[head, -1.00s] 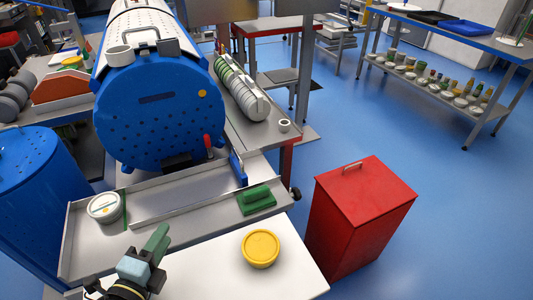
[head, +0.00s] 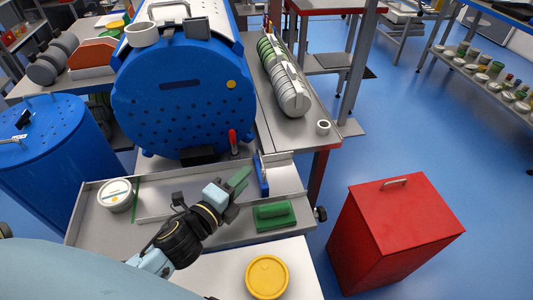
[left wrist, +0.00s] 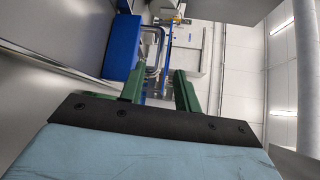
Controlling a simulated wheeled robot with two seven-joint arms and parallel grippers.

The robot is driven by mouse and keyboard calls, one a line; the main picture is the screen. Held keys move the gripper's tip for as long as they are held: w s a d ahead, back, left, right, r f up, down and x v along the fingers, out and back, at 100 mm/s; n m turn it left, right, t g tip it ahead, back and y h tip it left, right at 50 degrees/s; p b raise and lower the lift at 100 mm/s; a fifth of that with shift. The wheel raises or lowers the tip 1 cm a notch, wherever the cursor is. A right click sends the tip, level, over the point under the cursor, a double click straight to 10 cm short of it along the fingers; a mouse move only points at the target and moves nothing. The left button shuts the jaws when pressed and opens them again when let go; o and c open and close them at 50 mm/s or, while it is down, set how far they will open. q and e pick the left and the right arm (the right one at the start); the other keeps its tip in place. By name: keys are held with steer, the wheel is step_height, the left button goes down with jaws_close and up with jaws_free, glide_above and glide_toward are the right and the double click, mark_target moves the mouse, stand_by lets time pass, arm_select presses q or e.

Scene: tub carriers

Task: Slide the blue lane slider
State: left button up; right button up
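The blue lane slider (head: 262,176) stands upright as a thin blue plate at the right part of the metal tray (head: 84,215). In the left wrist view, a blue block (left wrist: 122,46), apparently the slider, is ahead to the upper left with a grey loop handle beside it. My left gripper (head: 240,181) has green fingers and is just left of the slider, over the tray. In the left wrist view its two fingers (left wrist: 159,88) are apart with nothing between them, and the loop lies beyond their tips. Contact is not visible. My right gripper is not in view.
A white tub (head: 115,194) is at the tray's left end. A yellow-lidded tub (head: 267,277) stands on the white surface in front. A large blue drum (head: 185,110) rises behind.

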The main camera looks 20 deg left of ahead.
arm_select(q)
steer(key=shift+w+d, duration=0.1)
steer(key=shift+w, duration=0.75)
steer(key=w, duration=0.3)
steer(key=shift+w+d+f, duration=0.1)
steer(key=shift+d+f, duration=0.1)
steer(key=shift+f, duration=0.15)
steer(key=w, duration=0.4)
steer(key=shift+w+d+f, duration=0.25)
steer(key=shift+d+f, duration=0.05)
steer(key=shift+f, duration=0.05)
steer(key=shift+w, duration=0.45)
steer(key=shift+c, duration=0.6)
steer(key=c, duration=0.5)
jaws_close()
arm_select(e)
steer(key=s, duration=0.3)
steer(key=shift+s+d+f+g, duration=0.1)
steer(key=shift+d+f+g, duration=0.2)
